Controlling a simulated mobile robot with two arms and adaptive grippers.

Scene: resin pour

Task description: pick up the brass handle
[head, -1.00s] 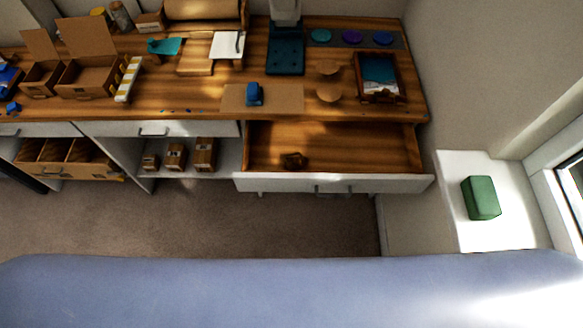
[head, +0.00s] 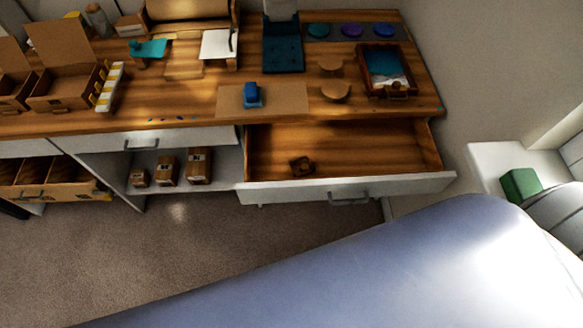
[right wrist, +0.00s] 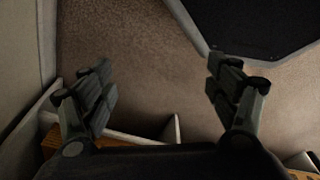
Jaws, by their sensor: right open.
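A small dark brown-gold piece (head: 302,165), which looks like the brass handle, lies in the open drawer (head: 375,150), left of its middle and near its front wall. It is too small to make out its exact shape. A similar small piece (head: 397,90) shows at the front of the wooden tray (head: 368,65) on the worktop. My right gripper (right wrist: 160,85) shows in the right wrist view, fingers wide apart with nothing between them, above the carpet and away from the piece. My left gripper is in neither view.
On the worktop are a blue object (head: 251,95) on a brown mat, two round wooden discs, a dark teal device (head: 284,52) and cardboard boxes (head: 62,85) at left. A green block (head: 520,185) sits on the white sill at right. The drawer interior is mostly clear.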

